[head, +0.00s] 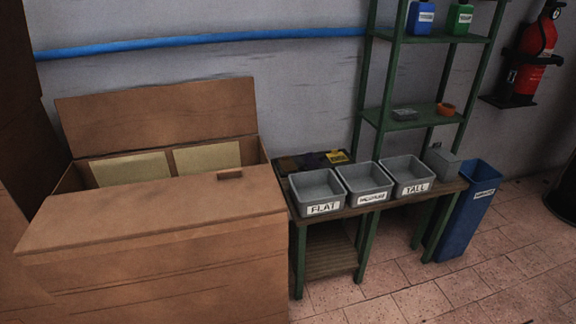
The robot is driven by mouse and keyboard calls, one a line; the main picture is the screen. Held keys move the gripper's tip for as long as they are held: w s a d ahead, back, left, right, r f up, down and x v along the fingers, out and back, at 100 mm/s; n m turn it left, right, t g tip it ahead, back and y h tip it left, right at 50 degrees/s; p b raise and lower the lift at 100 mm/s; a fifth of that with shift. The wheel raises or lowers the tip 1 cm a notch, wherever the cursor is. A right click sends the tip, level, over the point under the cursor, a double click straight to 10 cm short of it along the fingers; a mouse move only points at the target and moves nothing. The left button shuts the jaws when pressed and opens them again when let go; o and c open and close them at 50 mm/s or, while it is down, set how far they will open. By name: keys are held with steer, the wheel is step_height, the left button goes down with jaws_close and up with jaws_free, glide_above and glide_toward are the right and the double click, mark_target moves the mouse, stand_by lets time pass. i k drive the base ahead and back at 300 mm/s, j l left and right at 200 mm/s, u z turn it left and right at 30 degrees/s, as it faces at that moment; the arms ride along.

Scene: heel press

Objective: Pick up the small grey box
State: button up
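My gripper is not in view.
Grey bins labelled FLAT (309,193) and an unreadable label (353,184) stand left of the TALL bin. A large brown box (150,265) with a raised flap fills the left. A blue bin (462,220) stands right of the bench. Tiled floor (430,295) in front is clear.

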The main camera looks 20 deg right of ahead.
mark_target(445, 172)
steer(key=z, duration=1.4)
steer(key=i+l+u, duration=0.1)
steer(key=i+l, duration=0.15)
steer(key=l, duration=0.15)
steer(key=i+l+u, duration=0.1)
steer(key=l, duration=0.35)
steer(key=i+l+u, duration=0.1)
steer(key=i+l, duration=0.2)
steer(key=l, duration=0.15)
steer(key=i+l+u, duration=0.15)
steer(key=l, duration=0.3)
steer(key=i+l+u, duration=0.1)
steer(key=l, duration=0.35)
steer(key=i+l+u, duration=0.1)
steer(key=l, duration=0.4)
steer(key=i+l+u, duration=0.1)
steer(key=i+l, duration=0.15)
steer(key=l, duration=0.25)
steer(key=i+l+u, duration=0.1)
steer(key=l, duration=0.4)
